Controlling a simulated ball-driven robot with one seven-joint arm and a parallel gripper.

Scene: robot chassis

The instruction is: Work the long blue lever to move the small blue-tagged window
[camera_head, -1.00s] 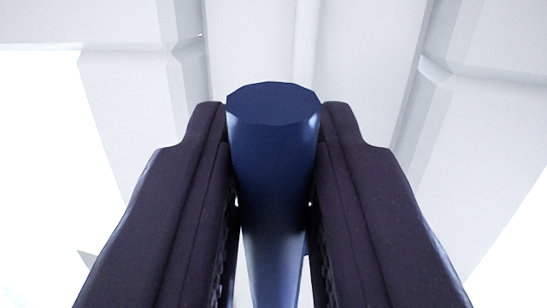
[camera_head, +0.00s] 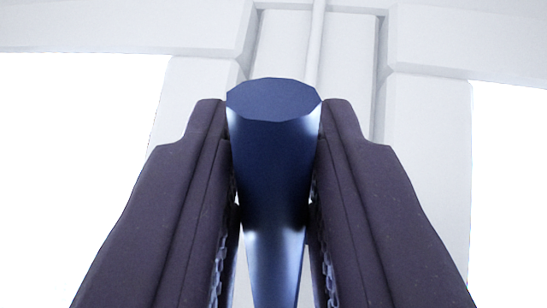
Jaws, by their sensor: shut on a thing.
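The long blue lever (camera_head: 272,160) stands in the middle of the view, its flat many-sided end towards the camera and its shaft narrowing towards the bottom edge. My gripper (camera_head: 273,125) has one dark finger on each side of the lever and is shut on it near its end. The lever's lower part runs out of the frame. The small blue-tagged window is not in view.
A white panelled structure (camera_head: 420,110) with raised frames stands behind the lever. A thin white vertical rod (camera_head: 316,45) runs down its recess. Blank bright areas lie to the left and right.

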